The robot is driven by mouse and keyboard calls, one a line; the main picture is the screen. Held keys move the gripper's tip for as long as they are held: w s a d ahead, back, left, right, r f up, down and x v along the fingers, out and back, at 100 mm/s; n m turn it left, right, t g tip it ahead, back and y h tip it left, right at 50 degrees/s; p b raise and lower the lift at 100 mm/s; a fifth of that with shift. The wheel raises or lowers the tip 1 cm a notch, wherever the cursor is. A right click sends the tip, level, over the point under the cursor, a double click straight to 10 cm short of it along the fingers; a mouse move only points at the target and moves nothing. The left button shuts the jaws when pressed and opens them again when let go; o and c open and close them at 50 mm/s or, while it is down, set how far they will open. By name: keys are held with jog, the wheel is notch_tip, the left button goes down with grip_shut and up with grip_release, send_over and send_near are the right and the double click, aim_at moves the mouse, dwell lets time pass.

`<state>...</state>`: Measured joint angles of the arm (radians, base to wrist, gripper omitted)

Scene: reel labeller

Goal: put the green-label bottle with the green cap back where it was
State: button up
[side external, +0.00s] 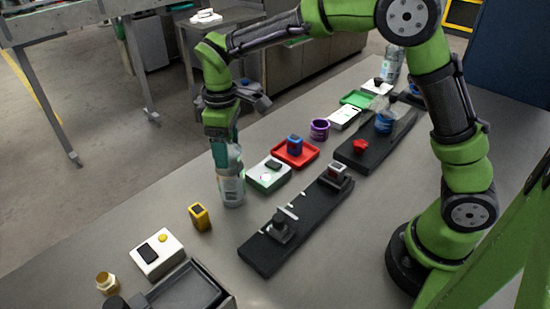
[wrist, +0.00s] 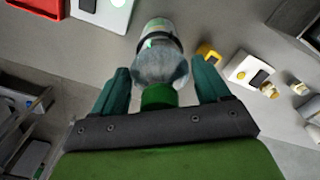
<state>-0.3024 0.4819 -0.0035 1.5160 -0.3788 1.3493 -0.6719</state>
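The green-label bottle (side external: 229,182) is clear and stands upright on the grey table, left of the white box and red tray in the side view. In the wrist view the bottle (wrist: 160,62) shows its green cap (wrist: 158,96) between my fingers. My gripper (side external: 224,138) points down over the bottle's top, with its teal fingers on either side. In the wrist view my gripper (wrist: 163,68) is open, with a gap between each finger and the bottle. The bottle's top is partly hidden by the fingers in the side view.
A white box (side external: 268,174) and a red tray (side external: 296,153) stand right of the bottle. A yellow block (side external: 199,217) and a white switch box (side external: 157,254) are nearer the camera. A black fixture (side external: 262,254) lies to the right. Bare table surrounds the bottle's left side.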

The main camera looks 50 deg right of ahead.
jog(key=shift+o, duration=1.3)
jog(key=shift+r, duration=0.1)
notch_tip(320, 180, up, 12)
jog(key=s+d+f+m+t+y, duration=0.1)
jog(key=s+d+m+t, duration=0.2)
jog(key=s, duration=0.7)
jog(key=s+d+f+m+t+y, duration=0.1)
jog(key=s+d+m+t, duration=0.3)
jog(key=s+d+m, duration=0.3)
jog(key=s, duration=0.3)
jog(key=shift+s+d+f+m, duration=0.15)
jog(key=shift+s+m, duration=0.1)
jog(key=shift+m, duration=0.15)
